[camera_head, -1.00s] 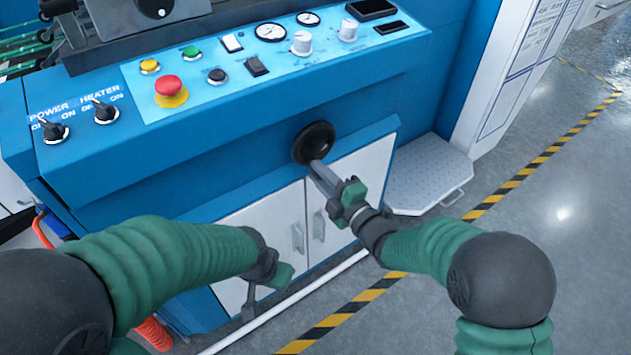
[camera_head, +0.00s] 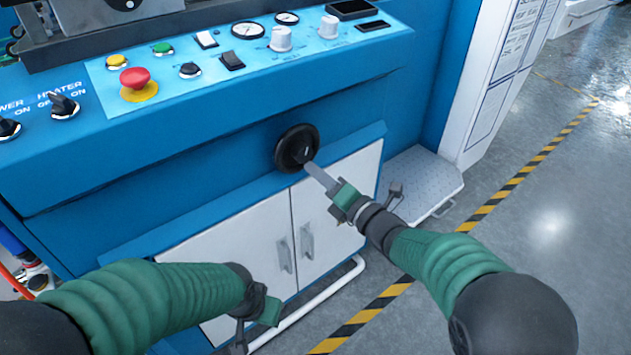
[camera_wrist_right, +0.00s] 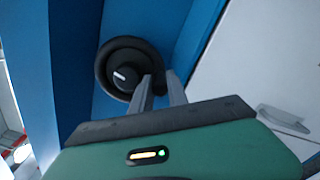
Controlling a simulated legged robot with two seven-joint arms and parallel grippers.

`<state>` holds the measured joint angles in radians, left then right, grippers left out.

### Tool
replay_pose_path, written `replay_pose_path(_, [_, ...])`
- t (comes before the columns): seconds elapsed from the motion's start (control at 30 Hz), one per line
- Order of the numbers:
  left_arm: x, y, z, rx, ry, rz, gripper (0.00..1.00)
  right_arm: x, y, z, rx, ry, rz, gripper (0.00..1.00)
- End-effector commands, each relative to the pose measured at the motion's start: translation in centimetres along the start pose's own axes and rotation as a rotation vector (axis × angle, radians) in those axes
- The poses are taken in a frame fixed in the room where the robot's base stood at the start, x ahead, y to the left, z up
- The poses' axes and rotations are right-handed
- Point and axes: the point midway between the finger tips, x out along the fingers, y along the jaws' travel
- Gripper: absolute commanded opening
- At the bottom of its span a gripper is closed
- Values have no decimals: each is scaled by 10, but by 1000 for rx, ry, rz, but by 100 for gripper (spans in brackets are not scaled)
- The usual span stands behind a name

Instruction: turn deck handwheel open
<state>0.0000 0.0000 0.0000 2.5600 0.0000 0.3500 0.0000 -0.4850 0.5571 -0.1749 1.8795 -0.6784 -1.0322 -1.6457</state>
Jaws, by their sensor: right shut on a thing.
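The deck handwheel (camera_head: 296,148) is a round black wheel with a dark hub on the blue front panel, below the control console. In the right wrist view the handwheel (camera_wrist_right: 126,66) shows a thick rim and a small white mark on its hub. My right gripper (camera_head: 309,167) reaches it from the lower right, shut on the rim. In the right wrist view the grey fingers (camera_wrist_right: 160,94) meet the rim's lower right part, and the exact contact is partly hidden. My left gripper (camera_head: 242,338) hangs low, away from the wheel; its jaw opening is unclear.
The console carries a red stop button (camera_head: 137,84), knobs, switches and gauges above the wheel. White cabinet doors (camera_head: 285,235) with handles lie below it. A metal step plate (camera_head: 420,185) stands to the right. Striped floor tape (camera_head: 480,215) crosses open floor.

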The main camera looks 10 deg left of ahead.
Motion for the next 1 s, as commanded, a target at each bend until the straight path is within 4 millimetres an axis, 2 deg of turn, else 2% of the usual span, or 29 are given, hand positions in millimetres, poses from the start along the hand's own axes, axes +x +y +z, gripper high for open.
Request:
replay_pose_path(0.03, [3,0,1,0,0,0,0,-2,-8,-2,-12,3,-16,0])
replay_pose_path(0.67, [5,0,1,0,0,0,0,-2,-8,2,-45,1,-18,0])
replay_pose_path(0.7, [5,0,1,0,0,0,0,-2,-8,2,-45,1,-18,24])
replay_pose_path(0.73, [5,0,1,0,0,0,0,-2,-8,2,-45,1,-17,28])
replay_pose_path(1.0, [5,0,1,0,0,0,0,-1,-4,3,-46,-1,-10,29])
